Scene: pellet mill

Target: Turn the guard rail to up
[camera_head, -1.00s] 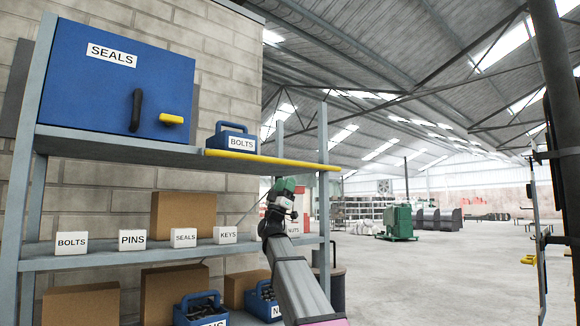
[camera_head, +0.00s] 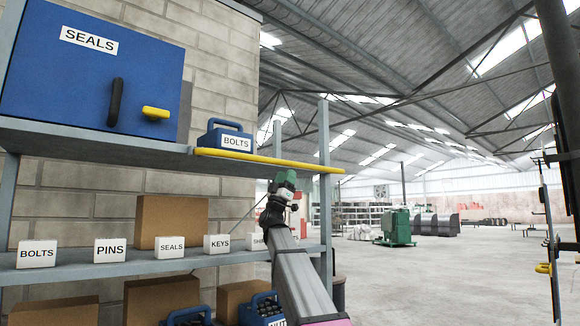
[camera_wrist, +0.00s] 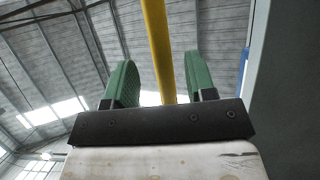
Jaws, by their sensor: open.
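The guard rail (camera_head: 262,161) is a yellow bar lying along the front edge of the upper shelf, roughly level, its right end reaching past the shelf post. In the wrist view the yellow rail (camera_wrist: 158,45) runs up the picture between the two green fingers. My gripper (camera_head: 287,178) is just below the rail's right part in the head view. My gripper (camera_wrist: 161,75) is open in the wrist view, with the rail showing in the gap. I cannot tell whether the fingers touch it or how far it lies beyond them.
On the upper shelf (camera_head: 100,141) stand a blue SEALS cabinet (camera_head: 75,90) and a blue BOLTS box (camera_head: 225,140). The lower shelf (camera_head: 130,266) holds labelled white boxes and a carton (camera_head: 168,218). The right shelf post (camera_head: 325,200) is close beside my gripper. Open floor lies to the right.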

